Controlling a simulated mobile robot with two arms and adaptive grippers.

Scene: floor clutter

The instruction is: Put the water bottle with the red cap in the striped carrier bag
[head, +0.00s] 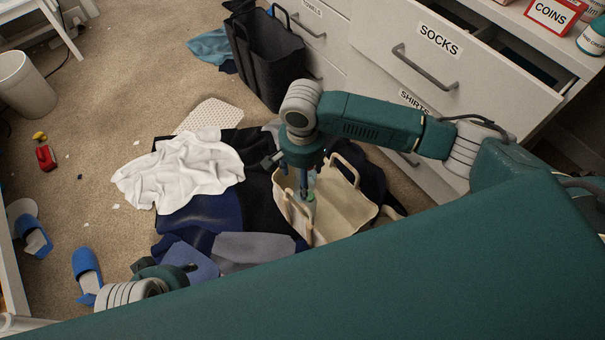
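A cream open-topped carrier bag (350,215) with loop handles stands on the clothes pile at the centre; I cannot make out stripes on it. My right gripper (305,192) points down at the bag's left side, its fingertips at or inside the opening. A small pale-green thing (311,198) shows by the fingertips; I cannot tell what it is or whether it is gripped. I see no red cap or clear water bottle. My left gripper (188,268) is low at the left, partly hidden, beside blue and grey cloth.
Clothes lie around the bag, with a white cloth (190,168) at left. A black bag (265,55) stands behind, by white drawers (450,65), one pulled open. Blue slippers (87,268), a red-and-yellow object (45,155) and a bin (22,85) are left. Carpet between is mostly clear.

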